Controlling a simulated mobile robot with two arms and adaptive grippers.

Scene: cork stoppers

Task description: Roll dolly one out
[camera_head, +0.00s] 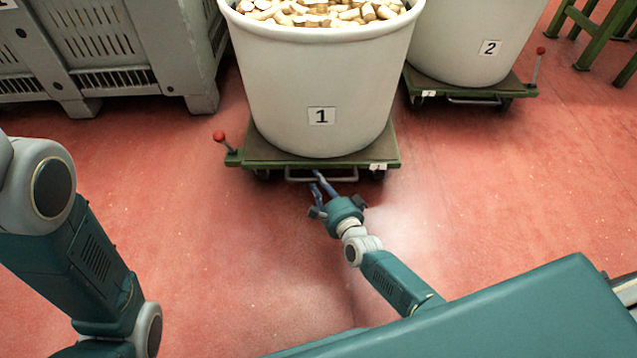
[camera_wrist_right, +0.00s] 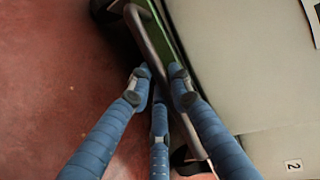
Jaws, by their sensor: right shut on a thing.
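Dolly one (camera_head: 250,152) is a low green platform on casters, with a small label at its right front and a red-knobbed lever (camera_head: 219,137) at its left. A white tub (camera_head: 310,90) labelled 1, full of corks (camera_head: 320,12), stands upright on it. A grey handle bar (camera_head: 299,179) runs along the dolly's front edge. My right gripper (camera_head: 318,182) reaches up to this bar. In the right wrist view, its blue fingers (camera_wrist_right: 160,88) are around the bar and shut on it. My left arm shows at the left, but its gripper is out of view.
Dolly two (camera_head: 515,86) with a white tub (camera_head: 465,40) labelled 2 stands close at the right. A grey slotted crate (camera_head: 203,95) stands at the left, and green legs (camera_head: 600,40) at the far right. Red floor in front is clear apart from my arms and body.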

